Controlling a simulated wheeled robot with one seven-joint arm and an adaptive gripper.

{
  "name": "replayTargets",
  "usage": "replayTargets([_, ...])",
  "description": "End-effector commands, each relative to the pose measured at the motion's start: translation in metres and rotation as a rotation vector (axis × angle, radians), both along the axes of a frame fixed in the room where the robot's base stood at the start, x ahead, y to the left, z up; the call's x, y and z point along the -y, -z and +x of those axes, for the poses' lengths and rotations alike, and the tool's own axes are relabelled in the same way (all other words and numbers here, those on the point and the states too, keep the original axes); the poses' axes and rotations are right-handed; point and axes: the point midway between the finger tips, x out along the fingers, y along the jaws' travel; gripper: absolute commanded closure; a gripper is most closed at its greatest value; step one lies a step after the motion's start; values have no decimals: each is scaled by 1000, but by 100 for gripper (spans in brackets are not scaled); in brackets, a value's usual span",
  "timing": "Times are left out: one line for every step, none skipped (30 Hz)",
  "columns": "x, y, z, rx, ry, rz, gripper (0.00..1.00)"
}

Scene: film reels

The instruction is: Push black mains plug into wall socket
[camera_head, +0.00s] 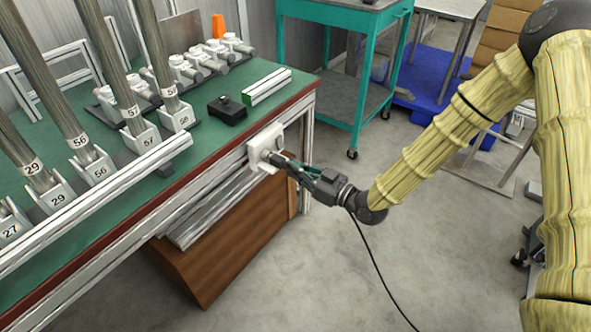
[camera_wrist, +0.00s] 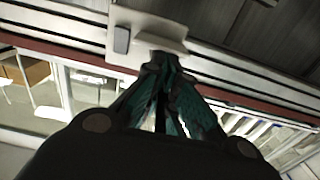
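The white wall socket (camera_head: 257,150) is fixed to the side of the green-topped workbench, near its right corner. In the wrist view its white plate (camera_wrist: 140,22), with a grey switch-like patch, is straight ahead. My gripper (camera_head: 287,165) reaches it from the right, fingers pointing at the socket face. The fingers (camera_wrist: 164,70) are closed together around the black mains plug (camera_head: 276,159), which is mostly hidden by them. The plug's front is against or right at the socket face; I cannot tell how deep it sits. A black cable (camera_head: 372,262) hangs below my gripper to the floor.
The green workbench (camera_head: 215,150) holds numbered grey stands with poles, white fittings and a small black box (camera_head: 227,109). A brown wooden cabinet (camera_head: 225,240) stands beneath it. A teal trolley (camera_head: 364,75) stands behind.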

Motion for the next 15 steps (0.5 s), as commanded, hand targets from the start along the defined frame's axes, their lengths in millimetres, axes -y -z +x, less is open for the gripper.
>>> replayTargets([0,0,0,0,0,0,100])
replayTargets([0,0,0,0,0,0,100])
replayTargets([0,0,0,0,0,0,100])
replayTargets([0,0,0,0,0,0,100])
replayTargets([0,0,0,0,0,0,100])
replayTargets([0,0,0,0,0,0,100])
replayTargets([0,0,0,0,0,0,100])
replayTargets([-1,0,1,0,0,0,100])
replayTargets([-1,0,1,0,0,0,100])
replayTargets([-2,0,1,0,0,0,100])
replayTargets([-2,0,1,0,0,0,100])
replayTargets([-3,0,2,0,0,0,100])
replayTargets([-3,0,2,0,-1,0,100])
replayTargets([-4,0,2,0,-1,0,100])
replayTargets([-4,0,3,0,-1,0,100])
